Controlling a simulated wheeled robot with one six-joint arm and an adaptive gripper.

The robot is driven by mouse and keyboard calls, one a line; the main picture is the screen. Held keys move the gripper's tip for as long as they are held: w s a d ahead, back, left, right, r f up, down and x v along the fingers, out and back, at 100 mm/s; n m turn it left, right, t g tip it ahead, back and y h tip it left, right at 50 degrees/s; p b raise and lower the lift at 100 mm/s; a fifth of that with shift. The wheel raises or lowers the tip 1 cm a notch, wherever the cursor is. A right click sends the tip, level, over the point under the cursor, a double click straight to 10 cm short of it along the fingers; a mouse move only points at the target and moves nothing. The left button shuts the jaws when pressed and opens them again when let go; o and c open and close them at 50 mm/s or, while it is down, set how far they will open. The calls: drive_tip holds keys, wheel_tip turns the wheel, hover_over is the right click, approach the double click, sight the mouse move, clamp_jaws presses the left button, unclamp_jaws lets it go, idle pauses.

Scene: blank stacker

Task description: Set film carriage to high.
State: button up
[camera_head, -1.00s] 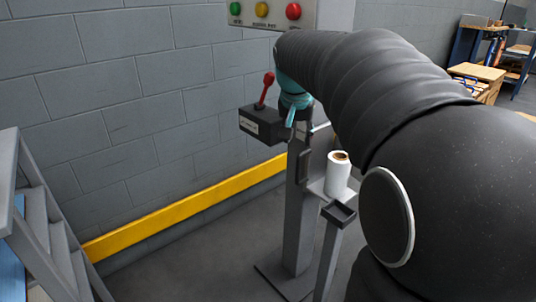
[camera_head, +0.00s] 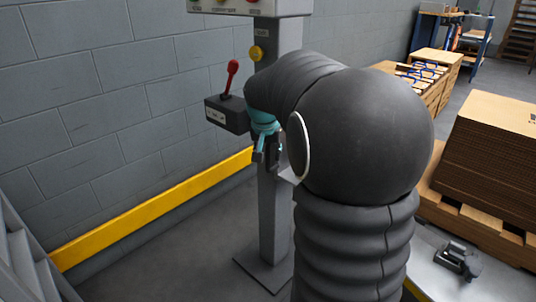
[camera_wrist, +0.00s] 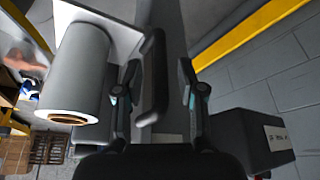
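The film carriage's pale plate (camera_wrist: 125,40) carries a white film roll (camera_wrist: 82,75) at the left of the wrist view. A dark upright handle (camera_wrist: 155,75) stands beside the roll. My gripper (camera_wrist: 160,88) is open, one finger on each side of the handle in the picture; I cannot tell whether either touches it. In the head view my gripper (camera_head: 266,152) is at the grey post (camera_head: 275,225), just right of and below a dark box (camera_head: 228,114) with a red lever (camera_head: 231,76). My arm hides the roll there.
The labelled box (camera_wrist: 252,140) is close to my right finger in the wrist view. A control panel (camera_head: 250,6) tops the post. A yellow rail (camera_head: 150,210) runs along the wall. Stacked cardboard (camera_head: 495,150) stands at the right.

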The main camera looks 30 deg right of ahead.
drive_tip(key=shift+f, duration=0.25)
clamp_jaws()
drive_tip(key=shift+r, duration=0.15)
